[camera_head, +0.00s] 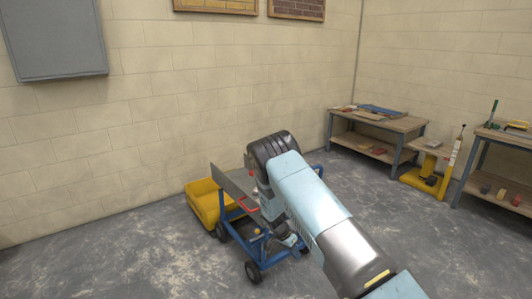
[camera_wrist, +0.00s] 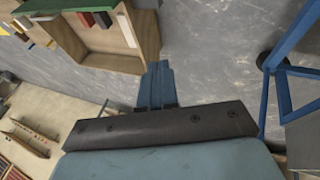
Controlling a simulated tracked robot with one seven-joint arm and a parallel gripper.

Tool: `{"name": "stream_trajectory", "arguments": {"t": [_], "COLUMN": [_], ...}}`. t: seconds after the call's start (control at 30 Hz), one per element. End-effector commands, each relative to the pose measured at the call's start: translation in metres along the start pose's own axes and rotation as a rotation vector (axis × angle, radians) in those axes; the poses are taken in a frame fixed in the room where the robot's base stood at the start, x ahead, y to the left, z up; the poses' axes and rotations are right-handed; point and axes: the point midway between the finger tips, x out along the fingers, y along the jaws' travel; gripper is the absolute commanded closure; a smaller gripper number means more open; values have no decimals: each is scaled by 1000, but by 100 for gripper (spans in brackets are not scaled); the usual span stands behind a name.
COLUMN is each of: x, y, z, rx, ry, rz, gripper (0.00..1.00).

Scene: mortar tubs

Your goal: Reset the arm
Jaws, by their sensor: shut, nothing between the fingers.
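My arm reaches from the lower right over a blue cart (camera_head: 232,230) in the head view. My gripper (camera_wrist: 156,68) shows in the wrist view, with its two blue fingers together and nothing between them. The fingers point towards grey floor beside a wooden workbench (camera_wrist: 95,62). In the head view the arm's end hides the gripper, so its distance from the cart cannot be told.
A yellow tub (camera_head: 203,204) stands at the cart's left. A grey panel (camera_head: 232,184) and a red handle (camera_head: 250,208) are on the cart. Workbenches (camera_head: 402,125) and a yellow stand (camera_head: 421,180) line the right wall. Floor (camera_head: 130,265) at the left is clear.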

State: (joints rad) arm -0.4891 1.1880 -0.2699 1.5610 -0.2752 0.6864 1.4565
Motion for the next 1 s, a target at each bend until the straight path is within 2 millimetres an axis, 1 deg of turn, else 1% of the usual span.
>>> {"name": "stream_trajectory", "arguments": {"t": [0.03,0.1,0.27,0.47,0.7,0.87,1.0], "x": [-16,-35,-77,-128,-184,-219,-248], "y": [4,12,30,57,96,124,152], "z": [-7,-16,-35,-56,-79,-90,-99], "rx": [-2,-11,-36,-67,-109,-140,-168], "ry": [-9,-22,-47,-73,-95,-105,-109], "rz": [-14,-28,-64,-113,-175,-219,-257], "gripper": [100,100,100,100,100,100,100]}}
